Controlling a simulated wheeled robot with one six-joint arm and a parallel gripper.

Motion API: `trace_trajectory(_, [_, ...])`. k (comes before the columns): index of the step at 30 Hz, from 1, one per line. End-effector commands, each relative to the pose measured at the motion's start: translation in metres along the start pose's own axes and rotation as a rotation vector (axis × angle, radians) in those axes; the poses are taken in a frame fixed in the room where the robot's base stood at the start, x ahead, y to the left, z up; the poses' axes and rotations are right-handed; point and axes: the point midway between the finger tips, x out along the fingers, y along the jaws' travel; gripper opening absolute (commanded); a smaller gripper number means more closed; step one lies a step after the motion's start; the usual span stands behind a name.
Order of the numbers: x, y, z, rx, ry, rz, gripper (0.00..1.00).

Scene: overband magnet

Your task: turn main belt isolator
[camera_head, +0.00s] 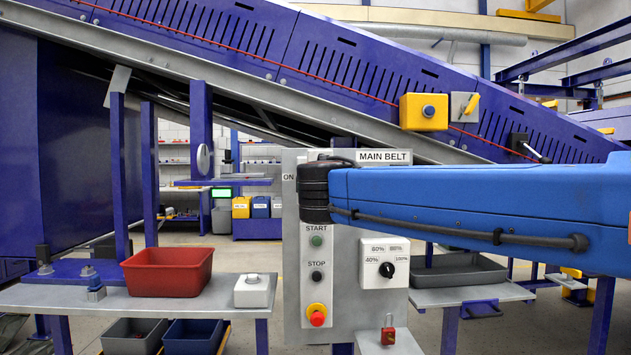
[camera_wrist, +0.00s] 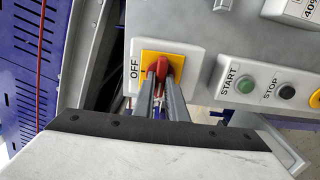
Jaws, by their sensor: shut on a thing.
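The main belt isolator shows in the wrist view as a red handle (camera_wrist: 163,67) on a yellow plate (camera_wrist: 150,56) with a pale surround. The word OFF stands at the left of the plate. My gripper (camera_wrist: 162,80) is shut on the red handle, one finger on each side. The fingers hide part of the handle, so its exact angle is hard to tell. In the head view, the grey control panel (camera_head: 344,254) carries a MAIN BELT label (camera_head: 384,157) and the word ON. My blue arm and dark wrist cover the isolator there.
Below the isolator are the START button (camera_head: 317,241), STOP button (camera_head: 317,276), red emergency button (camera_head: 318,315) and speed dial (camera_head: 388,270). A red bin (camera_head: 167,272) stands on the left bench. The blue inclined conveyor (camera_head: 300,50) runs behind the panel.

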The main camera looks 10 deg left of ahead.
Motion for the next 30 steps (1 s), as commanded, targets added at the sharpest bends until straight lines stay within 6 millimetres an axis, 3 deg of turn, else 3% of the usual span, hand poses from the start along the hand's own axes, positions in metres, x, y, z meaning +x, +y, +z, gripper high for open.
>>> trace_trajectory(1, [0.000,-0.002,-0.001,0.000,0.002,-0.003,0.14])
trace_trajectory(3, [0.000,-0.002,-0.001,0.000,0.002,-0.002,0.30])
trace_trajectory(16, [-0.008,0.000,-0.001,0.001,0.002,0.000,0.30])
trace_trajectory(20, [-0.026,0.000,-0.001,0.001,0.003,0.000,0.30])
trace_trajectory(30, [-0.094,0.000,-0.001,0.002,0.005,0.000,0.30])
